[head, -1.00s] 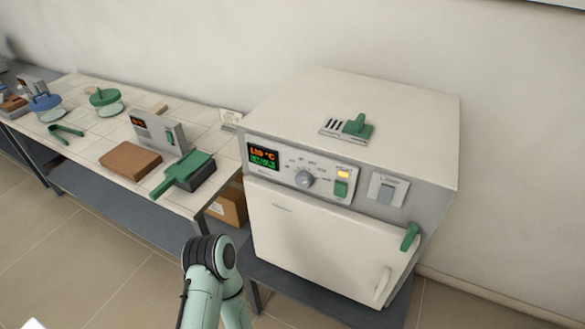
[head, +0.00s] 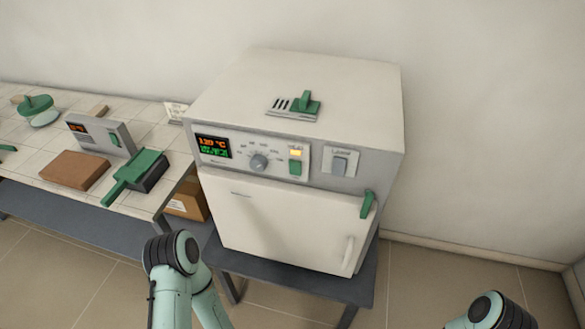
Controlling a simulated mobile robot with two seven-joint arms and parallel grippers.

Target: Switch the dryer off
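The dryer (head: 290,225) is a large pale box on a dark grey stand, with its door closed. Its panel has a lit display (head: 213,146) that seems to read 120 °C, a round grey knob (head: 259,162), and a green switch (head: 295,168) below a lit amber lamp (head: 295,153). A grey rocker switch (head: 339,165) on a label plate sits to the right. A green door latch (head: 367,204) is at the door's upper right. Parts of both my arms show at the bottom, but neither gripper is in view.
A green vent slider (head: 304,102) is on the dryer's top. Floor at right is clear.

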